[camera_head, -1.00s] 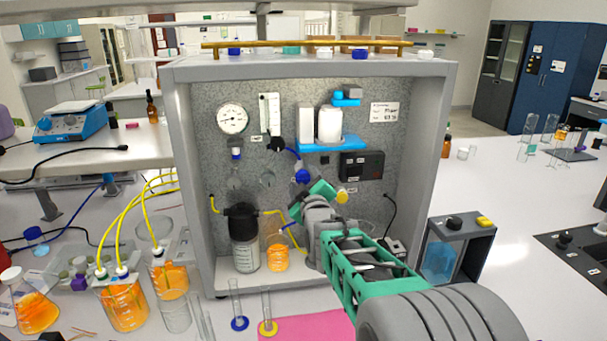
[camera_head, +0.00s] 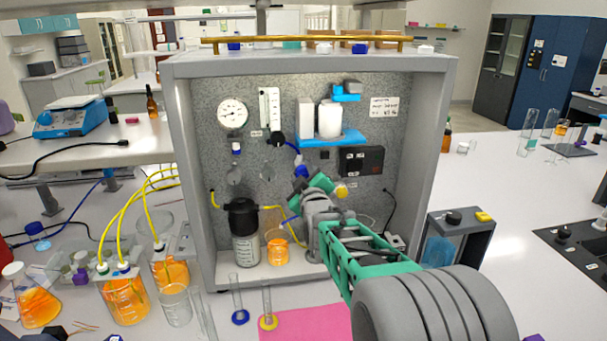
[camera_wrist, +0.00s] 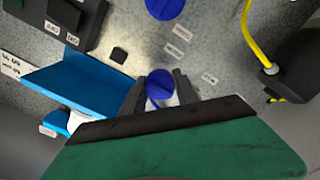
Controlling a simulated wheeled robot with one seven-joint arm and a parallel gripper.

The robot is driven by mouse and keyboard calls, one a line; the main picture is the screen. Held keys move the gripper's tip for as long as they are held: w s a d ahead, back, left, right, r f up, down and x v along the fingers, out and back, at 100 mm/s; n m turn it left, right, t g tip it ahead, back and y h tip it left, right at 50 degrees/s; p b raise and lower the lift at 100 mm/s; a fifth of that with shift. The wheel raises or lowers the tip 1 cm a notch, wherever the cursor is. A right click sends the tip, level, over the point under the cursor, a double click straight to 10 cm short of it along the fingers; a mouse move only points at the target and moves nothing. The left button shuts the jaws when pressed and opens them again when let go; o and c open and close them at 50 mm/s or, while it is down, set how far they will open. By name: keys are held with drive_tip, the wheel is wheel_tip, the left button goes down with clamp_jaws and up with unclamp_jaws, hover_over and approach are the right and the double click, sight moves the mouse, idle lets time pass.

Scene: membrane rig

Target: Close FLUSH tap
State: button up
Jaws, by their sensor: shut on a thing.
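In the wrist view a blue tap (camera_wrist: 159,86) sits on the grey speckled panel, between the two dark fingers of my gripper (camera_wrist: 160,92). My gripper is shut on this tap. A second blue tap (camera_wrist: 164,8) is at the top edge of the wrist view, apart from the fingers. Small labels lie beside the taps, too blurred to read for certain. In the head view my gripper (camera_head: 303,184) reaches the panel below the blue shelf, and a blue tap (camera_head: 302,171) shows at its tip. My gripper and arm hide part of the panel there.
The blue shelf (camera_head: 330,139) with a white vessel is just above my gripper. A black box (camera_head: 361,161) is to its right. A black-capped bottle (camera_head: 244,250) and a beaker of orange liquid (camera_head: 278,248) stand below left. The grey frame (camera_head: 430,150) encloses the panel.

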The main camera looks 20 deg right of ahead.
clamp_jaws()
drive_tip(key=shift+f+b, duration=0.1)
drive_tip(key=shift+b, duration=0.35)
drive_tip(key=shift+f+m+b, duration=0.1)
drive_tip(key=shift+m+b, duration=0.3)
drive_tip(key=shift+b, duration=0.05)
drive_tip(key=m+b, duration=0.1)
drive_tip(key=b, duration=0.1)
drive_tip(key=m+b, duration=0.1)
drive_tip(key=b, duration=0.2)
drive_tip(key=shift+f+m, duration=0.2)
drive_tip(key=shift+m, duration=0.1)
drive_tip(key=m+b, duration=0.4)
drive_tip(key=b, duration=0.2)
drive_tip(key=shift+m+b, duration=0.3)
drive_tip(key=shift+b, duration=0.05)
drive_tip(key=m+b, duration=0.5)
drive_tip(key=shift+r+b, duration=0.1)
drive_tip(key=shift+b, duration=0.25)
drive_tip(key=shift+r+m+b, duration=0.15)
drive_tip(key=shift+m+b, duration=0.65)
drive_tip(key=shift+m, duration=0.45)
drive_tip(key=shift+r+m+b, duration=0.1)
drive_tip(key=shift+m+b, duration=0.65)
drive_tip(key=shift+m, duration=0.5)
